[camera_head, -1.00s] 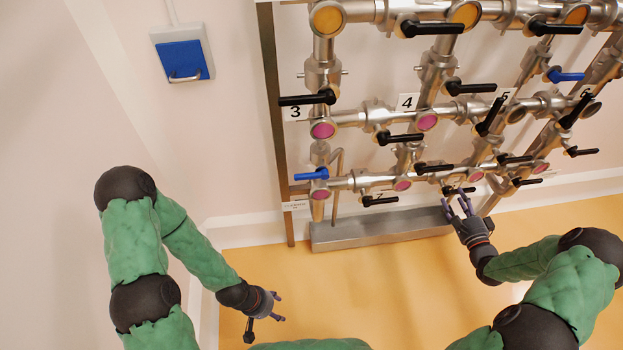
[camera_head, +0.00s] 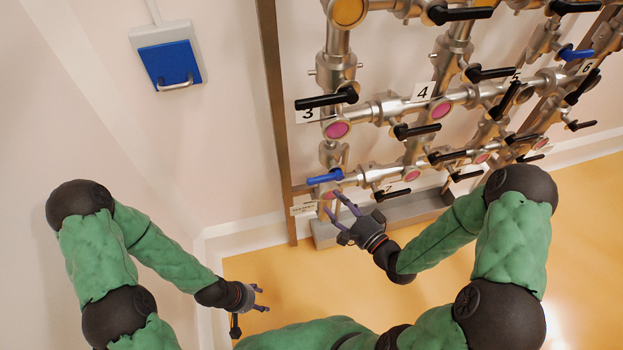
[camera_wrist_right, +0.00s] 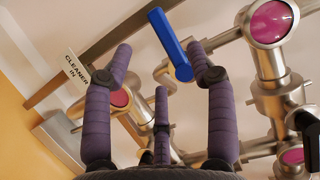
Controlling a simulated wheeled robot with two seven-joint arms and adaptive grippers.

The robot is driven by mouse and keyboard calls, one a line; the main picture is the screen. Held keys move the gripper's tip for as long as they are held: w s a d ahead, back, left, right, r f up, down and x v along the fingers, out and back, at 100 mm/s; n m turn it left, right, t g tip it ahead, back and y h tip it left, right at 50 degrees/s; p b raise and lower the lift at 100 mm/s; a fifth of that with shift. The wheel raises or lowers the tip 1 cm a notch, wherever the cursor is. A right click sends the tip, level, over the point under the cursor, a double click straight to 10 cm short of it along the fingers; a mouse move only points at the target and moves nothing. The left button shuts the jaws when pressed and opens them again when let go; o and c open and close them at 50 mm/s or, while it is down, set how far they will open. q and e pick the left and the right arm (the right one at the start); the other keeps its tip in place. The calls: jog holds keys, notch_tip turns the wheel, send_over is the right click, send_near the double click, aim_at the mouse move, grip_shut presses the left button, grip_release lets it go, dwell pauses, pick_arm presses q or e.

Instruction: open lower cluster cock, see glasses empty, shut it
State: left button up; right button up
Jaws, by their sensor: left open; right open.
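A blue-handled cock (camera_head: 325,177) sits at the left end of the lowest pipe row; its handle points left. It also shows in the right wrist view (camera_wrist_right: 170,45), between and beyond the finger tips. My right gripper (camera_head: 338,205) is open and empty just below this handle, with no clear contact. Pink sight glasses show on the pipes: one at the left (camera_head: 337,130), one in the middle row (camera_head: 441,110), and one low (camera_head: 411,175). The glass beside the blue cock is partly hidden by my fingers. My left gripper (camera_head: 261,298) is open and empty, low at the left.
Several black cock handles (camera_head: 327,100) stick out from the pipes. A "CLEANER IN" label (camera_wrist_right: 76,70) is by the blue cock. A metal trough (camera_head: 418,208) runs beneath. A blue wall box (camera_head: 171,64) hangs at the left. The wall between box and frame is clear.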

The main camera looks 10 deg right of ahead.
aim_at(317, 181)
jog(key=b+x, duration=0.2)
jog(key=x, duration=0.7)
jog(key=shift+w+a, duration=0.2)
jog(key=shift+w, duration=0.15)
jog(key=shift+c, duration=0.3)
grip_shut()
